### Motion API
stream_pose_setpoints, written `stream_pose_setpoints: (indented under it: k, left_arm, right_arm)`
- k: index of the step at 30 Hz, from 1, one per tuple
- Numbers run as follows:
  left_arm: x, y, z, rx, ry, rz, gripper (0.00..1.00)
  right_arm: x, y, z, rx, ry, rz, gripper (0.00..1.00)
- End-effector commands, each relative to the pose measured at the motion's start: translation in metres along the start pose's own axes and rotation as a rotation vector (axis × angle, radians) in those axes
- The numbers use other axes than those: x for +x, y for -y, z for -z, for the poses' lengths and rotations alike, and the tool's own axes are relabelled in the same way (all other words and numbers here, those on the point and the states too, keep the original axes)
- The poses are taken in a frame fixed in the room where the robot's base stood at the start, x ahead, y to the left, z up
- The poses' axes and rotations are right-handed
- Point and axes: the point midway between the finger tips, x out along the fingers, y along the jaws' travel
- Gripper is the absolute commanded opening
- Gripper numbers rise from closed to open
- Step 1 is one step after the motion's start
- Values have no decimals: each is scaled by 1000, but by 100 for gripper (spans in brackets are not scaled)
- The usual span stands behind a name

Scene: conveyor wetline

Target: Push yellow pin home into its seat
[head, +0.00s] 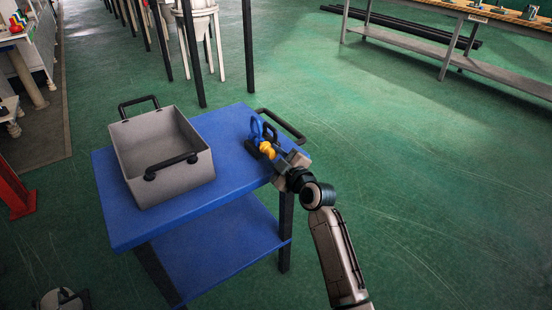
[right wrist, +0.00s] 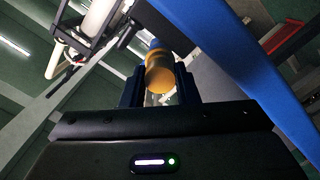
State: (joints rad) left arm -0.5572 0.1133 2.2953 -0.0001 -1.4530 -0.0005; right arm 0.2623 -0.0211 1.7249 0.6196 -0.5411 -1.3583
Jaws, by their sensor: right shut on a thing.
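The yellow pin (head: 267,149) is at the right end of the blue cart top, beside a blue and dark fixture (head: 257,132). My right gripper (head: 278,159) reaches in from the lower right and is shut on the pin. In the right wrist view the yellow pin (right wrist: 160,72) sits between the two dark fingers of my right gripper (right wrist: 160,88), its round end towards the camera. The seat is hidden, so I cannot tell how deep the pin sits. My left gripper does not show.
A grey bin (head: 187,185) with black handles stands on the left of the blue cart (head: 225,120). The cart has a black handle (head: 283,126) at its back right. A workbench (head: 455,15) stands far back right. Green floor is clear on the right.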

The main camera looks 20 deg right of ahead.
Motion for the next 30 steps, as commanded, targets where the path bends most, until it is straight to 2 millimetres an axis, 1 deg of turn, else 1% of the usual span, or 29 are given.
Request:
stream_pose_setpoints:
  k: [25,26,27,29,30]
  left_arm:
    - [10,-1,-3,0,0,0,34]
    - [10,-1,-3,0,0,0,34]
    - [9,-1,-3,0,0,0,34]
    - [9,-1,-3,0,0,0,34]
    - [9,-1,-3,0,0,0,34]
  right_arm:
    - [21,0,1,0,-1,-1,0]
    - [21,0,1,0,0,-1,30]
    - [20,0,1,0,0,-1,37]
    - [20,0,1,0,0,-1,49]
    - [20,0,1,0,0,-1,53]
